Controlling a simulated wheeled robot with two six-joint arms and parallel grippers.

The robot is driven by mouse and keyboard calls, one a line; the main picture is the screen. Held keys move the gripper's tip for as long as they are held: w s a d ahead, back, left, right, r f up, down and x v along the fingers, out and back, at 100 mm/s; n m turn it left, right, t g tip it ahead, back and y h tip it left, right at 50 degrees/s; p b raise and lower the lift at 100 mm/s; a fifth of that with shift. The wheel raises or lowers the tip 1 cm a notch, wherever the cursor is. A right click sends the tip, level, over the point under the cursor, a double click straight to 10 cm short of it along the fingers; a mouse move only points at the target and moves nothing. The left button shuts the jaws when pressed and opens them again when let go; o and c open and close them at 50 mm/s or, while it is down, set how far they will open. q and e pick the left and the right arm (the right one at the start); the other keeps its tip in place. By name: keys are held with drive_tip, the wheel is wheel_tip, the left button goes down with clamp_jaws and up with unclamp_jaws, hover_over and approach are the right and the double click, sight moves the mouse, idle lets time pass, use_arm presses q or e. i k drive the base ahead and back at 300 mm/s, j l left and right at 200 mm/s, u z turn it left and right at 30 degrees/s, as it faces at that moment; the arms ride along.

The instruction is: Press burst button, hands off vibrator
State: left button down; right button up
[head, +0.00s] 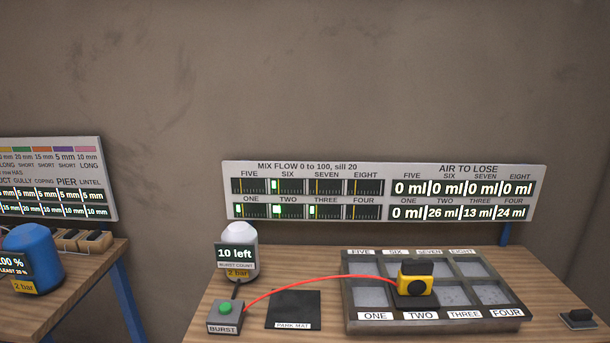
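The burst button (225,307) is a green cap on a grey box labelled BURST, at the front left of the right table. A white canister (240,250) behind the button reads "10 left", burst count, 2 bar. The dark park mat (293,306) lies bare between button and tray. Neither of my grippers shows in the head view.
A board (385,193) behind the table shows mix flow bars and air to lose: TWO 26 ml, THREE 13 ml, FOUR 24 ml, others 0 ml. A small dark block (578,316) lies at the right. A second table at left holds a blue canister (35,250).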

sight(225, 308)
drive_tip(key=i+l+u, duration=0.25)
drive_tip(key=l, duration=0.35)
drive_tip(key=i+l+u, duration=0.1)
drive_tip(key=i+l, duration=0.15)
drive_tip(key=i+l+u, duration=0.1)
drive_tip(key=l, duration=0.3)
drive_tip(key=i+l+u, duration=0.1)
drive_tip(key=l, duration=0.25)
drive_tip(key=i+l+u, duration=0.15)
drive_tip(key=i+l, duration=0.1)
drive_tip(key=l, duration=0.1)
